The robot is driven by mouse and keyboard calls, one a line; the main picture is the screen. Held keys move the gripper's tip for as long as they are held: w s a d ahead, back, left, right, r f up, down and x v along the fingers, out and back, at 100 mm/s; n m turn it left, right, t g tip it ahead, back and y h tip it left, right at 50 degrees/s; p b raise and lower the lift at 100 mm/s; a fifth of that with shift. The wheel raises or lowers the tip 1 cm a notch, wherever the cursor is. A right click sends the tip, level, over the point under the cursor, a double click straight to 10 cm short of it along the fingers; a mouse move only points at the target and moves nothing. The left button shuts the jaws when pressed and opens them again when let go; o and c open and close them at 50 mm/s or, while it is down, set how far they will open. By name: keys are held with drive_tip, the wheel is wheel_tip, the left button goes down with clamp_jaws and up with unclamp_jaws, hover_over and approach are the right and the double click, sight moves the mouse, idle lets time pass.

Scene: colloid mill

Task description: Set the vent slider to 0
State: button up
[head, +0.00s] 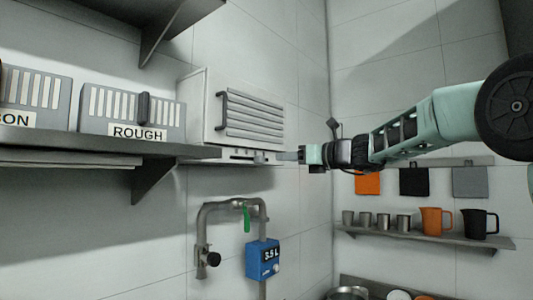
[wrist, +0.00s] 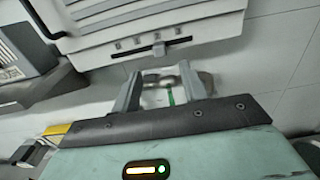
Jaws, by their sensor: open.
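The vent unit (head: 236,112) is a pale louvred box on the wall. In the head view its slider strip (head: 245,155) runs along the bottom, with my gripper (head: 282,156) at its right end. In the wrist view, the vent slider (wrist: 159,48) is a small pale knob on a dark horizontal slot. It stands right of the slot's middle, under the third of several small marks, which are too blurred to read. My gripper (wrist: 162,80) is open, its two fingers apart just below the strip. Nothing is between the fingertips, and they look clear of the knob.
A shelf (head: 100,146) with a grey box labelled ROUGH (head: 131,112) stands left of the vent. Below is a pipe with a green handle (head: 247,219) and a blue 3.5 L box (head: 262,259). A shelf of cups and jugs (head: 420,236) is at the right.

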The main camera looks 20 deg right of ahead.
sight(263, 159)
drive_tip(key=p+x, duration=0.3)
drive_tip(key=x, duration=0.6)
drive_tip(key=shift+s, duration=0.1)
